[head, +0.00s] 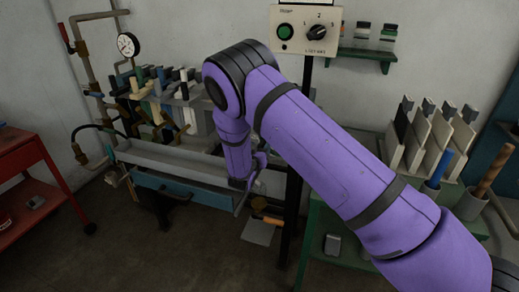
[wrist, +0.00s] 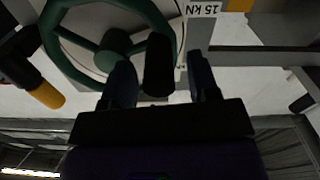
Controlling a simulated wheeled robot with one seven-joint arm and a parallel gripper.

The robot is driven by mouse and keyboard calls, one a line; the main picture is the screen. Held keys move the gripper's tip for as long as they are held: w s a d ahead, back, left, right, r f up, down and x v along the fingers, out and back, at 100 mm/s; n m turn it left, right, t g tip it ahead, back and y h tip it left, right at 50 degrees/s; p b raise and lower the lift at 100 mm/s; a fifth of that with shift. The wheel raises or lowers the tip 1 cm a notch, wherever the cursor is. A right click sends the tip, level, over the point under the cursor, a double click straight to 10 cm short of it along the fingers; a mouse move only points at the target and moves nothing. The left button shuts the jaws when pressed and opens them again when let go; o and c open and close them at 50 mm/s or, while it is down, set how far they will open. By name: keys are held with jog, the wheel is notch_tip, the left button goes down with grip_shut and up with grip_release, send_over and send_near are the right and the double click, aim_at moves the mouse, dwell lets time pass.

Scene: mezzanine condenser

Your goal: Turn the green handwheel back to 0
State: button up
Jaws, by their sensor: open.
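The green handwheel (wrist: 112,50) fills the upper left of the wrist view, with its rim, spokes and hub showing. A black upright grip (wrist: 158,66) stands at the right side of its rim and appears to be its crank handle. My gripper (wrist: 160,62) is open, with one dark finger on each side of this grip. I cannot tell whether either finger touches it. In the head view my gripper (head: 245,182) is low at the workbench, and my arm hides the handwheel there. No scale showing the wheel's position is readable.
In the head view, a control box (head: 305,32) hangs above my arm, a red cart (head: 30,170) stands left, and a green rack stand (head: 335,215) stands right.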

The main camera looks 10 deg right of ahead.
grip_shut()
jog(key=shift+f, duration=0.1)
